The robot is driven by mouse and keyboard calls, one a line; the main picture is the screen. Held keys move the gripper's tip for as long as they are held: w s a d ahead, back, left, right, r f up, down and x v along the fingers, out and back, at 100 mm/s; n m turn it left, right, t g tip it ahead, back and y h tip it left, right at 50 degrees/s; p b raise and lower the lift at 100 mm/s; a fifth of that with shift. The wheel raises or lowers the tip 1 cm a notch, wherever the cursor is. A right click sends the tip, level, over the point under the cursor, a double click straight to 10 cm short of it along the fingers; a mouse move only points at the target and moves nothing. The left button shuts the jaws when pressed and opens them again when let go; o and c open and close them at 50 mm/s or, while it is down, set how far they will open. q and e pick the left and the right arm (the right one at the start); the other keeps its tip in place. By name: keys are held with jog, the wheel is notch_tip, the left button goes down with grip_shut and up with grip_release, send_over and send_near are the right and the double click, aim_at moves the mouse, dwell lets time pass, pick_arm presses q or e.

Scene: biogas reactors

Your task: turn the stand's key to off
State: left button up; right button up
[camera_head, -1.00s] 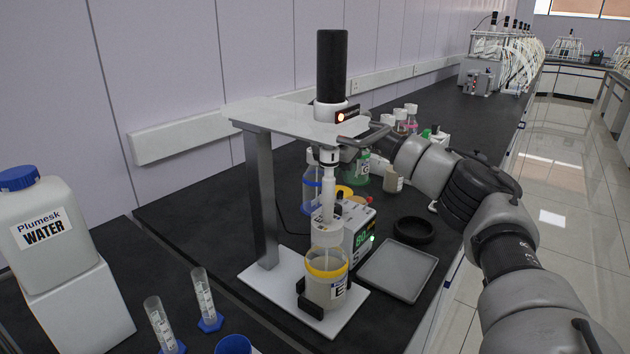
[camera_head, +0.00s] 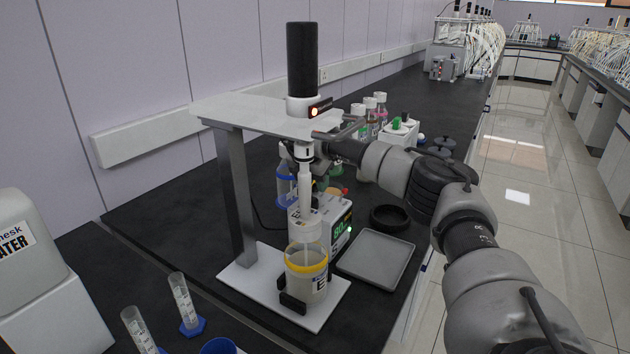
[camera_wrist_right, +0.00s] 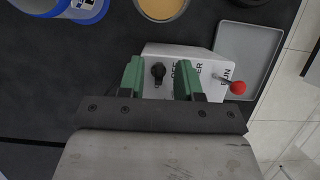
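The stand (camera_head: 236,195) has a light top plate (camera_head: 255,113), a black upright motor (camera_head: 302,62) and a lit orange lamp (camera_head: 315,112). My right gripper (camera_head: 338,132) is beside the motor's lower right side, near the plate's edge. In the right wrist view, its green fingers (camera_wrist_right: 160,80) are apart, over a pale box (camera_wrist_right: 205,62) lettered with a partly hidden word, "RUN" and "OFF"-like text. A black knob (camera_wrist_right: 157,73) shows near the left finger. A red ball on a thin rod (camera_wrist_right: 238,87) sits by "RUN". I cannot tell which is the key. My left gripper is not in view.
A jar with a yellow rim (camera_head: 307,258) stands on the stand's white base. A box with a green display (camera_head: 335,225), a grey tray (camera_head: 378,258) and a black ring (camera_head: 390,217) are close by. Bottles stand behind.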

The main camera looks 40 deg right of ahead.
grip_shut()
jog(key=shift+n, duration=0.4)
jog(key=shift+n+t+p, duration=0.3)
jog(key=shift+n+t, duration=0.3)
jog(key=shift+n, duration=0.5)
jog(key=n+t+y, duration=0.1)
jog(key=n, duration=0.3)
jog(key=shift+r+p, duration=0.1)
jog(key=shift+p, duration=0.3)
jog(key=n+t+y+p, duration=0.1)
jog(key=n+y, duration=0.1)
jog(key=n, duration=0.3)
jog(key=shift+n+p, duration=0.4)
jog(key=n+y+p, duration=0.1)
jog(key=n+y, duration=0.1)
jog(key=n, duration=0.3)
jog(key=shift+p, duration=0.3)
jog(key=shift+y, duration=0.3)
